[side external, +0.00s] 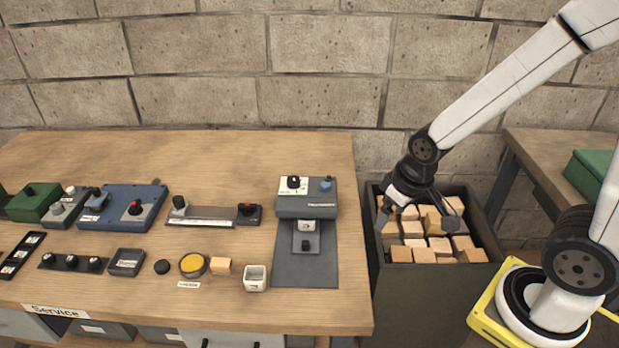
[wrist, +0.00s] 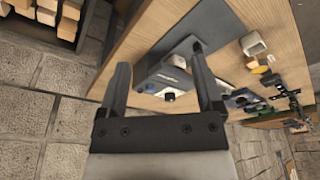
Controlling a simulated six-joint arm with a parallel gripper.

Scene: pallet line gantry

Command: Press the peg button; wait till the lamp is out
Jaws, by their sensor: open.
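A round yellow button (side external: 192,265) in a dark ring sits near the front of the wooden bench, with a small white label in front. The label is too small to read, so I cannot tell if this is the peg button. A small yellow spot, likely this button, shows at the right of the wrist view (wrist: 261,70). I cannot make out which thing is the lamp, or any lit lamp. My gripper (side external: 417,222) is open and empty over the crate of blocks, right of the bench. Its spread fingers also show in the wrist view (wrist: 158,60).
A grey machine (side external: 306,207) with knobs stands at the bench's right end, on a dark mat (side external: 290,268). The dark crate (side external: 420,300) holds several wooden blocks.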

